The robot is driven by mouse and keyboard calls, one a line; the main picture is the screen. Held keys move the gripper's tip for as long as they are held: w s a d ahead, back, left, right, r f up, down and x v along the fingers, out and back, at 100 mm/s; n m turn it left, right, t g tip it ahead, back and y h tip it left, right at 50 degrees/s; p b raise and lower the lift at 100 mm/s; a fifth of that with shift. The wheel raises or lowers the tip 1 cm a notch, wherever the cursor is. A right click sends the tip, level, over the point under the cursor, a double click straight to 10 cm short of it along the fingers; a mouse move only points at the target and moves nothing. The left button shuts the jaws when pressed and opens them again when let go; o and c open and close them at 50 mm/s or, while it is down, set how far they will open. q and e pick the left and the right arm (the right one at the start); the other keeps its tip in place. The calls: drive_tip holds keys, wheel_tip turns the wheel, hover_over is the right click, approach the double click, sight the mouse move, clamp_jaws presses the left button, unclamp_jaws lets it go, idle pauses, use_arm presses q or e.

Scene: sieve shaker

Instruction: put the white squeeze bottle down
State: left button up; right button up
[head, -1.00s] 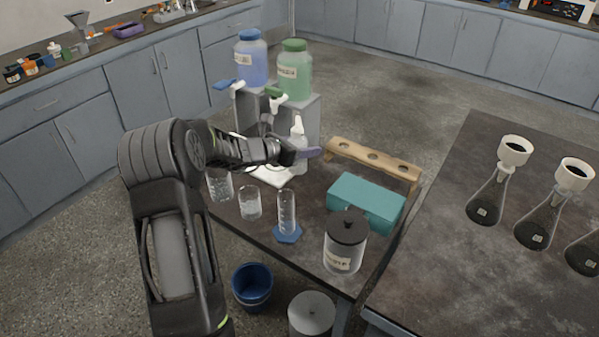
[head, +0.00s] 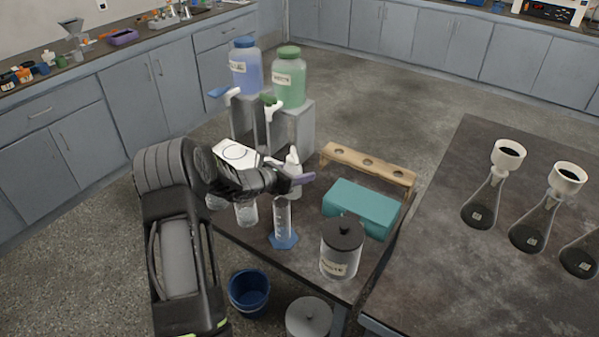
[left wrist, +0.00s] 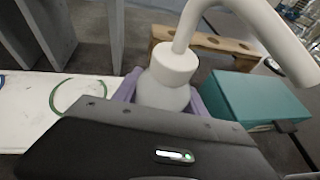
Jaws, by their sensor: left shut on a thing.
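The white squeeze bottle (head: 293,164) is upright in my left gripper (head: 296,180), near the middle of the small dark table (head: 318,287). In the left wrist view the bottle (left wrist: 167,76) shows its white cap and bent spout, with the purple fingers on both sides of its body. The gripper is shut on it. The bottle's base is hidden behind the gripper, so I cannot tell whether it touches the table. My right gripper is not in view.
A white mat (head: 231,154) with ring marks lies left of the bottle. A wooden rack (head: 367,162) and a teal box (head: 361,206) stand right. A graduated cylinder (head: 283,222), a beaker (head: 246,213) and a lidded jar (head: 341,250) stand in front. Blue and green jugs (head: 289,80) stand behind.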

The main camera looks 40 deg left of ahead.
use_arm(q)
drive_tip(key=shift+f+b, duration=0.2)
drive_tip(key=shift+b, duration=0.1)
drive_tip(key=o, duration=0.7)
drive_tip(key=shift+r, duration=0.1)
drive_tip(key=shift+r, duration=0.1)
drive_tip(key=shift+s+r+p, duration=0.1)
drive_tip(key=shift+p, duration=0.2)
drive_tip(key=b+v, duration=0.1)
drive_tip(key=v, duration=1.1)
drive_tip(key=shift+b, duration=0.35)
